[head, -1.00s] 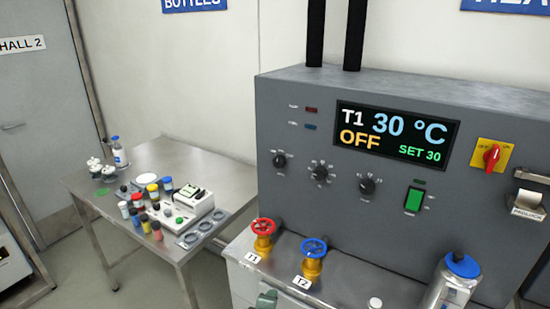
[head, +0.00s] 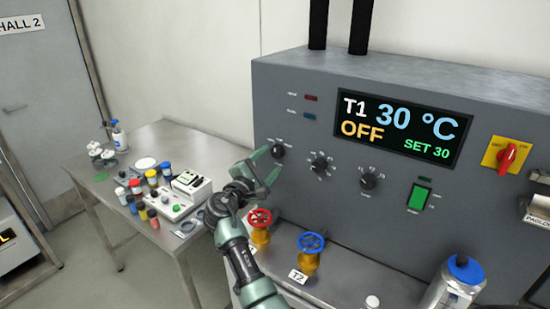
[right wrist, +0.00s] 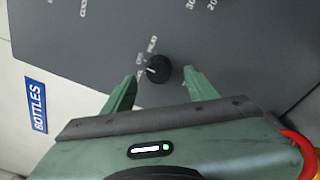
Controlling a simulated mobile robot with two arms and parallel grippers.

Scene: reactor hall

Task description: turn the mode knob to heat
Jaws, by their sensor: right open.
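The mode knob (head: 278,151) is the small black leftmost knob on the grey panel's front. It also shows in the right wrist view (right wrist: 158,69), with small white lettering beside it and a pale mark on the side toward the lettering. My right gripper (head: 268,166) is open at the knob, its fingertips close to the panel. In the right wrist view the two green fingertips (right wrist: 160,78) stand apart on either side of the knob; contact is not visible. The display (head: 400,126) reads T1 30 °C, OFF, SET 30. My left gripper is not in view.
Two more black knobs (head: 320,163) (head: 368,180), a green switch (head: 418,197) and a red rotary switch (head: 506,156) sit to the right. Red (head: 259,218) and blue (head: 311,241) valve wheels stand below my right gripper. A steel table (head: 150,135) with bottles is at left.

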